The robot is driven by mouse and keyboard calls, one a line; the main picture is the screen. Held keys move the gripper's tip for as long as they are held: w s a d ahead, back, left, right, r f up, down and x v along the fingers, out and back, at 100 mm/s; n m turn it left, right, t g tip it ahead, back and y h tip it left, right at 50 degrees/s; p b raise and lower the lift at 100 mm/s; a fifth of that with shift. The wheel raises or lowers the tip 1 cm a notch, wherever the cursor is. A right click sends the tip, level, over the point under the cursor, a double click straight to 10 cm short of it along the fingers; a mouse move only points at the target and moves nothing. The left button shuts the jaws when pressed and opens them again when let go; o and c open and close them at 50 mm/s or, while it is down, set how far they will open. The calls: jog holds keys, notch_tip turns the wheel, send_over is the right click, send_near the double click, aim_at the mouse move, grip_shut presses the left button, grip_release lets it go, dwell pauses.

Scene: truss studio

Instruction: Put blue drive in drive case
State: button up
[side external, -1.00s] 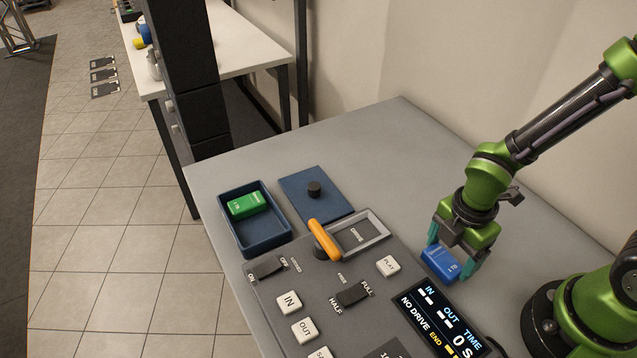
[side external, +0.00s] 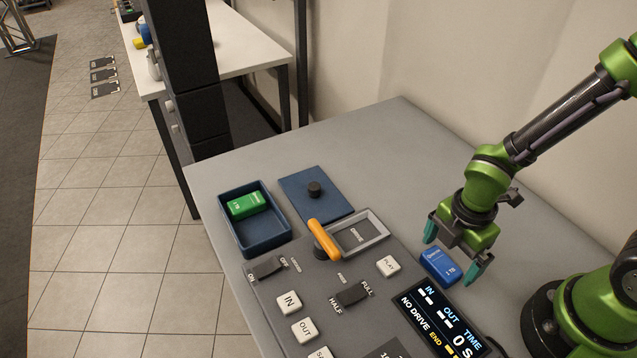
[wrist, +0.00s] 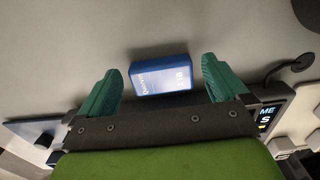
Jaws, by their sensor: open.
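The blue drive (side external: 441,266) lies on the grey table just right of the control panel. In the wrist view the blue drive (wrist: 160,76) lies beyond the fingertips, centred in the gap between them. My gripper (side external: 457,258) is open above the drive, its teal fingers apart and not touching it; the open gripper (wrist: 162,80) also shows in the wrist view. The drive case (side external: 284,239) is an open blue tray left of the panel, with a green drive (side external: 247,205) inside near its far end. Its remaining floor is bare.
A blue lid (side external: 296,200) with a black knob lies beside the case. The table's far right is clear.

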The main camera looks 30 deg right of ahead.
notch_tip(320, 180, up, 11)
notch_tip(320, 180, up, 6)
jog(key=m+t+y, duration=0.1)
jog(key=m+t, duration=0.3)
jog(key=m, duration=0.7)
send_over(448, 259)
jog(key=w+d, duration=0.1)
jog(key=d, duration=0.2)
jog(key=r+m+t, duration=0.1)
jog(key=m, duration=0.2)
jog(key=d+r+m+t, duration=0.1)
jog(key=r+m, duration=0.1)
jog(key=m, duration=0.1)
jog(key=d+r+m+t+y, duration=0.1)
jog(key=r+m, duration=0.1)
jog(key=m, duration=0.2)
jog(key=shift+w+d+r, duration=0.1)
jog(key=shift+w+d, duration=0.05)
jog(key=shift+w, duration=0.1)
jog(key=shift+d+r+m, duration=0.1)
jog(key=shift+r+m, duration=0.1)
jog(key=shift+m, duration=0.2)
jog(key=shift+c, duration=2.4)
jog(key=c, duration=0.4)
jog(key=shift+c, duration=0.2)
